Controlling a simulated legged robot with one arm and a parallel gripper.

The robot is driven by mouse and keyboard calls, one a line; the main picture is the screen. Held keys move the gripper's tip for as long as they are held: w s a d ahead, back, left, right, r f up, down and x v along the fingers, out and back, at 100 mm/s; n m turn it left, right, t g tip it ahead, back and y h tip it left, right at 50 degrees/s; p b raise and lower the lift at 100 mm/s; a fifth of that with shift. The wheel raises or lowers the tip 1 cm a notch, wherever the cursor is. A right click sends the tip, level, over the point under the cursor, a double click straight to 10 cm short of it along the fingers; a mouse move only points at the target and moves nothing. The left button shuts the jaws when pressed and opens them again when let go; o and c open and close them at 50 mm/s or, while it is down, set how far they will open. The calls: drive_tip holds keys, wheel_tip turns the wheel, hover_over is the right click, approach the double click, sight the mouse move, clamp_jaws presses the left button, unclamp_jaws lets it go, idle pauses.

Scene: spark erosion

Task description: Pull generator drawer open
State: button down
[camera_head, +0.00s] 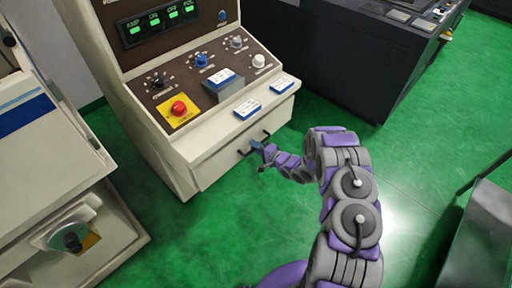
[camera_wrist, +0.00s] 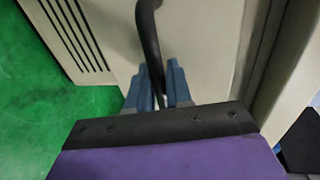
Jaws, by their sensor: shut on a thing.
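The generator (camera_head: 190,70) is a cream cabinet with a dark control panel, in the head view at upper left. Its drawer front (camera_head: 228,160) is low on the cabinet and has a dark bar handle (camera_head: 243,151). I cannot tell if the drawer stands out from the cabinet. My gripper (camera_head: 257,146) is at the right part of the handle. In the wrist view its two blue fingers (camera_wrist: 160,88) are on either side of the dark handle (camera_wrist: 149,40), shut on it. The handle's lower end is partly hidden between the fingers.
Blue-and-white boxes (camera_head: 248,108) lie on the generator's ledge. A red stop button (camera_head: 179,108) is on its panel. Another cream machine (camera_head: 45,170) stands at left, a dark machine (camera_head: 350,50) behind. Green floor (camera_head: 420,150) is open to the right.

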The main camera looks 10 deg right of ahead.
drive_tip(key=shift+s+d+f, duration=0.15)
drive_tip(key=f+v, duration=0.2)
drive_tip(key=v, duration=0.9)
drive_tip(key=s+f+v, duration=0.1)
drive_tip(key=f+v, duration=0.1)
drive_tip(key=v, duration=1)
drive_tip(key=shift+d+f, duration=0.3)
drive_tip(key=shift+f, duration=0.1)
drive_tip(key=c, duration=1.2)
unclamp_jaws()
drive_tip(key=shift+w, duration=0.15)
drive_tip(key=shift+d, duration=0.1)
drive_tip(key=p+v, duration=0.1)
drive_tip(key=v, duration=1.6)
drive_tip(key=shift+s+d, duration=0.1)
drive_tip(key=shift+s, duration=0.1)
